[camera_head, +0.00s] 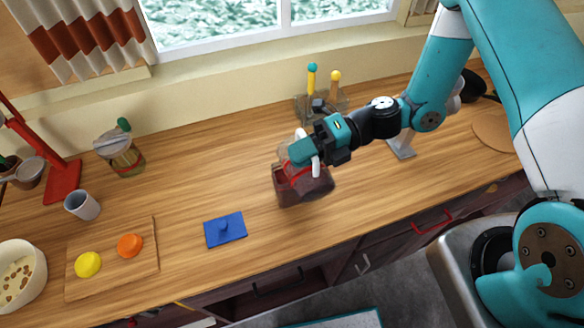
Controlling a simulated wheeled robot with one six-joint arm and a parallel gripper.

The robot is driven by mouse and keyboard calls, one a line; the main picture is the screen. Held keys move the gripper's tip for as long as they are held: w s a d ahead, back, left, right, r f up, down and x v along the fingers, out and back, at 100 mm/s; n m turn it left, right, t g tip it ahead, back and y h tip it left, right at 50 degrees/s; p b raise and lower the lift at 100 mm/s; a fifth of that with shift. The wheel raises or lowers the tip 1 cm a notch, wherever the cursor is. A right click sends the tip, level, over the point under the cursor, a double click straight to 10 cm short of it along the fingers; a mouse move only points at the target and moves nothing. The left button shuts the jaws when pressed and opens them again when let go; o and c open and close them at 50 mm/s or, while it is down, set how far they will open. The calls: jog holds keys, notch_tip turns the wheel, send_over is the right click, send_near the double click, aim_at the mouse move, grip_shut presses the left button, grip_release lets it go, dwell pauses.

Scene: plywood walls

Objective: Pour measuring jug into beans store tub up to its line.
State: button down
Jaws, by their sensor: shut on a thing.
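My gripper (305,148) is shut on the measuring jug (315,165), whose pale handle shows beside the fingers. The jug looks clear and is partly hidden by the gripper; its tilt is hard to tell. Directly below and overlapping it in the picture is a squarish clear tub (288,190) with dark red-brown contents, which looks like the beans store tub. A red line shows near its upper part. The level against that line, and whether anything is flowing, cannot be made out. A blue square lid (225,229) with a knob lies on the counter, left of the tub.
A jar (122,157) with a red band and green-handled tool, a grey cup (82,205), a board (115,275) with yellow and orange pieces, and a white bowl (20,280) stand left. A utensil holder (318,104) stands behind. The counter between jar and tub is clear.

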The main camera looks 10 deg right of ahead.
jog(key=shift+w+a+r+m, duration=0.1)
jog(key=shift+w+r+m, duration=0.3)
jog(key=shift+w, duration=0.15)
dwell(1.3)
